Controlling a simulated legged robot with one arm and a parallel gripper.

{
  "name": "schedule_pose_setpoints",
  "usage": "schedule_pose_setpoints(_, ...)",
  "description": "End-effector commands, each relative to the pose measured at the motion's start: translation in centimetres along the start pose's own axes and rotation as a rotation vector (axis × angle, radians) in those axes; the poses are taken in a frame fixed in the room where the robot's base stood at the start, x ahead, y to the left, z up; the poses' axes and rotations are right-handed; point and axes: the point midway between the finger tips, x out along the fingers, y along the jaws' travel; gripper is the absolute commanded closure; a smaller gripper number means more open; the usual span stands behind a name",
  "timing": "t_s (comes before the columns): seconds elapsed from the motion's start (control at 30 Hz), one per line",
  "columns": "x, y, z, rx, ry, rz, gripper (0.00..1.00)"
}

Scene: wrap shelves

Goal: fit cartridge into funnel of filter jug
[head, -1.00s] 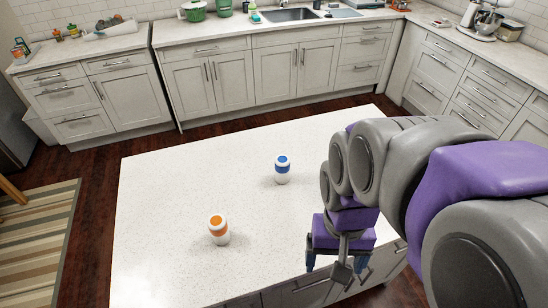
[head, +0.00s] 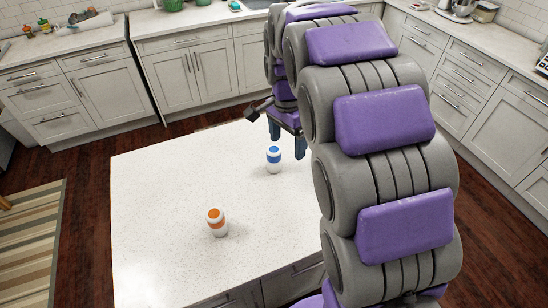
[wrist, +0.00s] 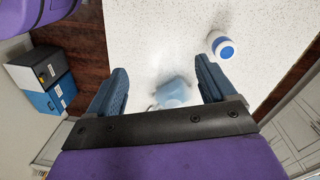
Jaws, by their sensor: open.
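My gripper (head: 287,138) is open and empty, reaching over the far part of the white island counter. In the wrist view its two blue fingers (wrist: 160,73) are spread apart. A pale blue, see-through object (wrist: 172,91) shows between and below them, partly cut off by the gripper; I cannot tell if it is the jug or its funnel. A white cylinder with a blue band and blue top (head: 273,159) stands upright near the gripper, and it also shows in the wrist view (wrist: 221,46), apart from the fingers. A similar orange-banded white cylinder (head: 217,222) stands nearer me. I cannot tell which is the cartridge.
The island counter (head: 160,200) is clear around the cylinders. In the wrist view a black box (wrist: 38,67) and a blue-and-white box (wrist: 52,96) lie past the counter edge. Cabinets with a back counter (head: 190,20) line the walls. A striped rug (head: 30,240) lies left.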

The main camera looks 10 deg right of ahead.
Motion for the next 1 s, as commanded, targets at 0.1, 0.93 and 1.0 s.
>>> schedule_pose_setpoints(0.1,0.2,-3.6,-2.3,0.131,0.004,-0.015,0.16)
schedule_pose_setpoints(0.93,7.2,-14.4,-7.0,0.58,-0.009,-0.06,0.16)
schedule_pose_setpoints(1.0,8.6,-14.5,-7.1,0.58,-0.009,-0.062,0.16)
